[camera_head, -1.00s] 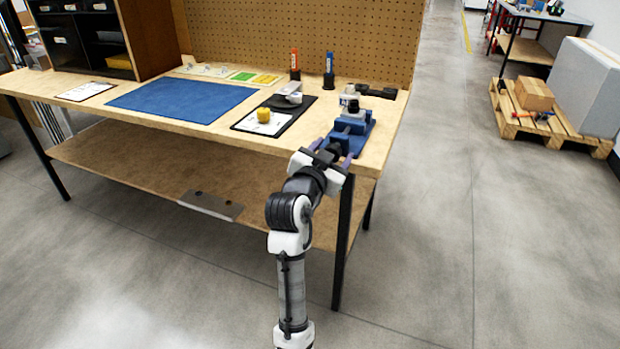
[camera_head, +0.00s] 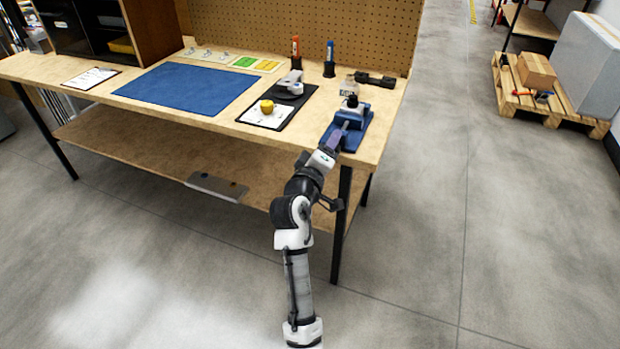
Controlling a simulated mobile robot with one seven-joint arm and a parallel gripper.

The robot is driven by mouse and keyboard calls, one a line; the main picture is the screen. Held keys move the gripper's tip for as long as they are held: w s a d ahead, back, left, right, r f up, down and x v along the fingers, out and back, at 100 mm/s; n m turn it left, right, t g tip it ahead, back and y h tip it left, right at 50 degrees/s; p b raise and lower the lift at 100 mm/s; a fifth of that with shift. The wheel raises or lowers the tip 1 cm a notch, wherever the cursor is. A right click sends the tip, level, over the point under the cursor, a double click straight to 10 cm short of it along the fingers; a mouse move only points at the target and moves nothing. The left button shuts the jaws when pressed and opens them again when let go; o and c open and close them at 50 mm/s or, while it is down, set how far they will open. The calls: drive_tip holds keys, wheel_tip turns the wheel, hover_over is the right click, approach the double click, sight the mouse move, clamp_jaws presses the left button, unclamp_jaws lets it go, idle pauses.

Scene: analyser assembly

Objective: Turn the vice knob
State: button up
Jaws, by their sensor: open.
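The blue vice (camera_head: 354,131) sits at the right end of the workbench, near its front edge. A dark part and a pale part show on top of it. My gripper (camera_head: 339,133) is at the vice's front left side, its purple-grey fingers pointing toward the vice. It is open, seen nearly edge-on, so the gap between the fingers is hard to see. The knob on the vice's near side is hidden by my gripper, and I cannot tell whether the fingers are around it or touching it.
The wooden workbench (camera_head: 130,95) carries a blue mat (camera_head: 188,86), a clipboard with a yellow piece (camera_head: 267,107), an orange bottle (camera_head: 296,50) and a blue bottle (camera_head: 329,57). A pegboard (camera_head: 300,25) rises behind. The floor to the right is clear up to a pallet (camera_head: 545,105).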

drive_tip(key=n+p, duration=0.1)
drive_tip(key=n, duration=0.1)
drive_tip(key=d+n+p, duration=0.1)
drive_tip(key=n, duration=0.1)
drive_tip(key=n+p, duration=0.1)
drive_tip(key=n, duration=0.1)
drive_tip(key=shift+d+f+n, duration=0.15)
drive_tip(key=shift+f+n, duration=0.15)
drive_tip(key=n+p, duration=0.2)
drive_tip(key=n, duration=0.3)
drive_tip(key=shift+r, duration=0.1)
drive_tip(key=n+p, duration=0.1)
drive_tip(key=n, duration=0.4)
drive_tip(key=shift+r+n+p, duration=0.2)
drive_tip(key=shift+n+p, duration=0.15)
drive_tip(key=shift+n, duration=0.05)
drive_tip(key=n, duration=0.4)
drive_tip(key=shift+d, duration=0.3)
drive_tip(key=shift+a+f+n, duration=0.1)
drive_tip(key=shift+f+n, duration=0.1)
drive_tip(key=shift+n, duration=0.5)
drive_tip(key=b+v, duration=0.1)
drive_tip(key=v, duration=1.3)
drive_tip(key=shift+a+y+b, duration=0.15)
drive_tip(key=shift+y+b, duration=0.2)
drive_tip(key=shift+y, duration=0.05)
drive_tip(key=shift+r, duration=0.1)
